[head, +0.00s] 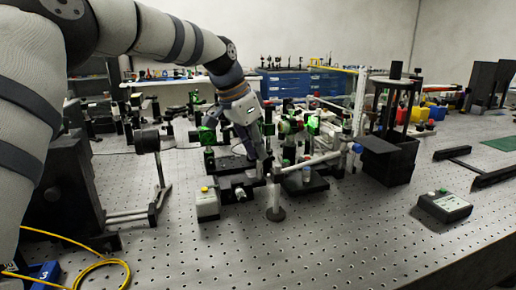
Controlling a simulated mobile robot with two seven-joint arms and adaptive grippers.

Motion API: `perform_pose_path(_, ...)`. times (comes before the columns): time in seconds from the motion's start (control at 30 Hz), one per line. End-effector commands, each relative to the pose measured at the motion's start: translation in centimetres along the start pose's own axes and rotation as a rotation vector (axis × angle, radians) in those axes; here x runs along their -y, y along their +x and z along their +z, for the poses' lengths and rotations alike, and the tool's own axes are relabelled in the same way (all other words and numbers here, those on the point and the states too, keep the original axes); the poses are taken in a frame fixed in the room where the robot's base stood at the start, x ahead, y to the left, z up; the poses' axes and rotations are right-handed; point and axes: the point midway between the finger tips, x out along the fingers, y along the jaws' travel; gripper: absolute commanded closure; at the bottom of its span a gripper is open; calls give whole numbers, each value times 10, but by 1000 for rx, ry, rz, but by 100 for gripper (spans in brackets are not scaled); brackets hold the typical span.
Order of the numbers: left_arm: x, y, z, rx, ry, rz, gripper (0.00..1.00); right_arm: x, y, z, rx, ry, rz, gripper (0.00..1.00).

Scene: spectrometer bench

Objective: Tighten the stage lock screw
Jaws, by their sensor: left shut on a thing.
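My left arm comes in from the upper left and reaches down to the optics stage in the middle of the bench. My left gripper (267,165) points down and is shut on a small part at the stage, which I take to be the stage lock screw; the fingers hide it. The dark stage base (238,188) lies just left of and below the fingertips. A black block with a pale cylinder (305,178) stands just right of them. My right gripper is not in view.
A short post on a round dark foot (276,212) stands in front of the gripper. A light box with a yellow button (207,203) is to its left. Green-marked optics crowd behind. A tall black frame (390,160) and a control box (445,206) stand right.

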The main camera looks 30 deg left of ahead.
Motion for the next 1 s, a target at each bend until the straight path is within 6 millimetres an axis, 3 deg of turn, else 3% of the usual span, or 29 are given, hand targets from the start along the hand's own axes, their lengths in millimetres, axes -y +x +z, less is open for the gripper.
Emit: perform_pose_path(1.0, 5, 6, -1, 5, 826, 347, 100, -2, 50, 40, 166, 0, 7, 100)
